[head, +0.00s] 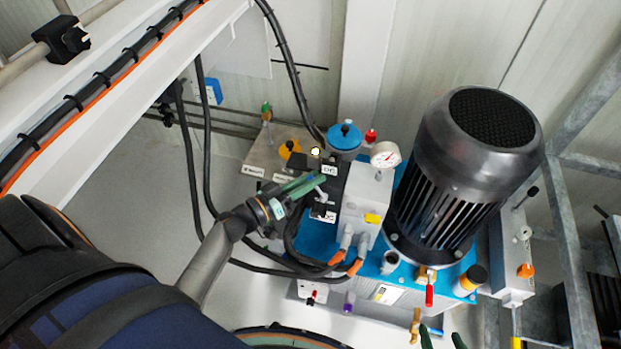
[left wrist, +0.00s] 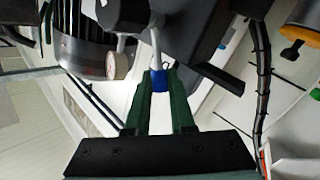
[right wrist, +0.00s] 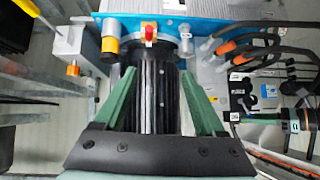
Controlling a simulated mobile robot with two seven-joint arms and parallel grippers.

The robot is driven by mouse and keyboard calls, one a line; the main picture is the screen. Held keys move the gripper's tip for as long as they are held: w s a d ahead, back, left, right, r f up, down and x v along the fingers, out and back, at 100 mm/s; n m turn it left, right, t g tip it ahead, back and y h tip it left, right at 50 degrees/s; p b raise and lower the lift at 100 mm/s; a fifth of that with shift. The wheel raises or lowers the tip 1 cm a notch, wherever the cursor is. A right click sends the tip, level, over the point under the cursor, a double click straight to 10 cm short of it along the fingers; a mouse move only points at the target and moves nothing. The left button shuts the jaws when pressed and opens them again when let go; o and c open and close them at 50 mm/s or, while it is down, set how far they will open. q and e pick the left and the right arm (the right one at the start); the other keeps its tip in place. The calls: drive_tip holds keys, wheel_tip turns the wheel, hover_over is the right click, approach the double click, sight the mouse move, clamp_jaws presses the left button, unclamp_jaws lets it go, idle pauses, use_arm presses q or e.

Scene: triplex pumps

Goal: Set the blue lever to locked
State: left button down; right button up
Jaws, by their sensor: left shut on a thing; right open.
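My left gripper (head: 318,182) is at the block of black valves beside the gauge, its green fingers pointing right. In the left wrist view its fingers (left wrist: 160,76) are shut on a small blue piece (left wrist: 160,82), which appears to be the blue lever's grip. The fingers hide most of this piece in the head view. Labels stand by the valves, but I cannot read the lever's setting. My right gripper (head: 441,339) shows only its green fingertips at the bottom edge. In the right wrist view it (right wrist: 159,76) is open and empty, with the dark motor beyond.
The large dark motor (head: 462,165) stands right of the valve block, with a pressure gauge (head: 385,155) between them. A second blue handle (head: 215,92) is on the back wall at left. Black hoses (head: 290,272) loop below the valves. A grey frame (head: 565,220) rises at right.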

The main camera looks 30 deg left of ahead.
sight(323, 195)
use_arm(q)
drive_tip(key=shift+d+r+m+g+p, duration=0.35)
drive_tip(key=shift+d+m+g, duration=0.2)
drive_tip(key=shift+m, duration=0.25)
drive_tip(key=shift+w+d+r+m+g+y+p, duration=0.2)
drive_tip(key=shift+d+r+m+g+y+p, duration=0.05)
drive_tip(key=shift+d+m+y+p, duration=0.25)
drive_tip(key=shift+w+d+r+m+g+y+p, duration=0.1)
drive_tip(key=shift+d+m+g+y+p, duration=0.45)
drive_tip(key=shift+p, duration=0.5)
drive_tip(key=shift+w+d+m+y+p, duration=0.1)
drive_tip(key=shift+d+m+y+p, duration=0.2)
drive_tip(key=shift+p, duration=0.45)
drive_tip(key=shift+f+g, duration=0.2)
drive_tip(key=shift+g, duration=0.05)
drive_tip(key=shift+f+m, duration=0.1)
drive_tip(key=shift+m, duration=0.15)
drive_tip(key=c, duration=1.1)
unclamp_jaws()
drive_tip(key=shift+o, duration=0.2)
